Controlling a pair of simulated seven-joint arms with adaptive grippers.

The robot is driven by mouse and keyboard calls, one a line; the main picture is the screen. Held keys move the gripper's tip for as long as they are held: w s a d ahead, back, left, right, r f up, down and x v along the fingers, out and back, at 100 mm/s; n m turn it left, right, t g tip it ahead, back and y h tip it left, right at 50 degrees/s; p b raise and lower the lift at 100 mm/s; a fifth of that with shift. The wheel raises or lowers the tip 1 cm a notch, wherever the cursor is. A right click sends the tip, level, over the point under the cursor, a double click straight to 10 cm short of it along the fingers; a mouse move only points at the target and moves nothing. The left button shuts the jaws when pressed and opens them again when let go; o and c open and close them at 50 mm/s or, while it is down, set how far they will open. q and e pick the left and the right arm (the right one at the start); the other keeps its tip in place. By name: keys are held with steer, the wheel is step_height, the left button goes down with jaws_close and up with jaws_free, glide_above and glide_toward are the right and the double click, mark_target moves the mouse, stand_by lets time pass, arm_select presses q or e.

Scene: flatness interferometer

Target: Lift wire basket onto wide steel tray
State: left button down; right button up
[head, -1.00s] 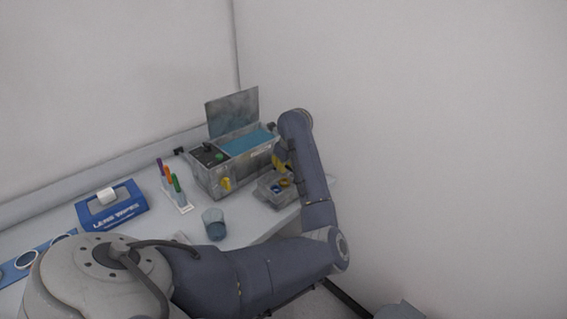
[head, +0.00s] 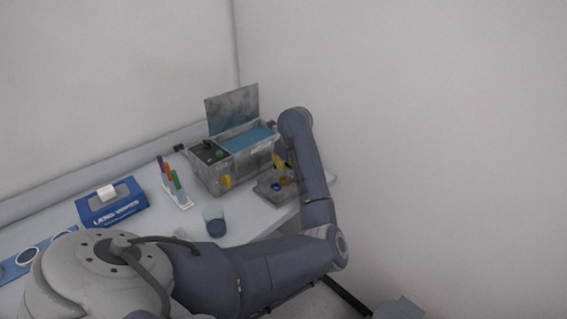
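A low grey tray-like shape (head: 268,192), which looks like the steel tray, lies at the table's right end, beside the open tank. A small blue ring (head: 277,187) and a yellow piece (head: 286,180) show on or in it. I cannot clearly separate the wire basket's mesh from the tray at this size. A yellow part (head: 279,161) slants just above. My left arm reaches across from the lower left and bends up over the table's end. My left gripper (head: 290,160) is mostly hidden by its forearm, close to these yellow parts. My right gripper is out of view.
The tank (head: 213,181) with blue inside (head: 250,139) has its lid (head: 232,110) raised. A pen rack (head: 181,198), a blue glass (head: 215,222) and a blue lens-wipes box (head: 112,204) stand to the left. White walls close off the back and right.

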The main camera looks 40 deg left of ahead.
arm_select(q)
steer(key=shift+f, duration=0.35)
steer(key=c, duration=1.5)
jaws_free()
steer(key=shift+r, duration=5.95)
